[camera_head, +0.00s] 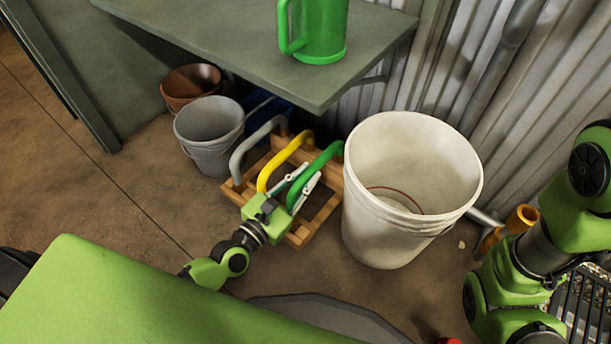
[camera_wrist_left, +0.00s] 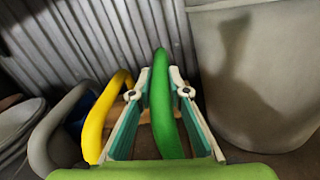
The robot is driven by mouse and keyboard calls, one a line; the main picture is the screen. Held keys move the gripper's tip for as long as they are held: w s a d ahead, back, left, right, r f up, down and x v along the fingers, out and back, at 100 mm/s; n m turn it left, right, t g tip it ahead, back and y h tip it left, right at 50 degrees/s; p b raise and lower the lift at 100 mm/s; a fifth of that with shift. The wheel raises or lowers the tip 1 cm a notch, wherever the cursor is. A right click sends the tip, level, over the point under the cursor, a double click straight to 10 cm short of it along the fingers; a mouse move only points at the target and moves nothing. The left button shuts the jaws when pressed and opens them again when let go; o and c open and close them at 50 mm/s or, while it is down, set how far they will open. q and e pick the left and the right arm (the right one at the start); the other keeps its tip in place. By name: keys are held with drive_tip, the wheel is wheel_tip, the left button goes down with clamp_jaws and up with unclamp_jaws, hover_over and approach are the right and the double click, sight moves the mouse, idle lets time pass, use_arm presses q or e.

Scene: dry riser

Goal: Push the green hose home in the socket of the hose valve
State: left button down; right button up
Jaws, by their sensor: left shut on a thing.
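The green hose (camera_head: 322,165) is a curved piece standing in a wooden rack (camera_head: 298,236), beside a yellow hose and a grey hose. My left gripper (camera_head: 304,180) is at the green hose, its fingers one on each side of it. In the left wrist view the green hose (camera_wrist_left: 163,115) runs up between the fingers of the left gripper (camera_wrist_left: 159,82), which is shut on it. The hose's lower ends are hidden. I cannot make out the hose valve's socket for sure. My right arm shows at the right, but its gripper is out of view.
A large white bucket (camera_head: 370,215) stands close to the right of the rack. Grey (camera_head: 210,150) and brown (camera_head: 176,104) buckets stand left. A grey table (camera_head: 230,40) carrying a green jug (camera_head: 322,40) overhangs behind. An orange pipe piece (camera_head: 522,218) lies right of the white bucket.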

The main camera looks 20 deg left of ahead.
use_arm(q)
drive_tip(key=shift+f+b, duration=1.25)
idle(0.5)
drive_tip(key=c, duration=1.8)
unclamp_jaws()
drive_tip(key=shift+c, duration=0.2)
drive_tip(key=shift+f, duration=0.1)
drive_tip(key=v, duration=1.2)
drive_tip(key=shift+a, duration=0.1)
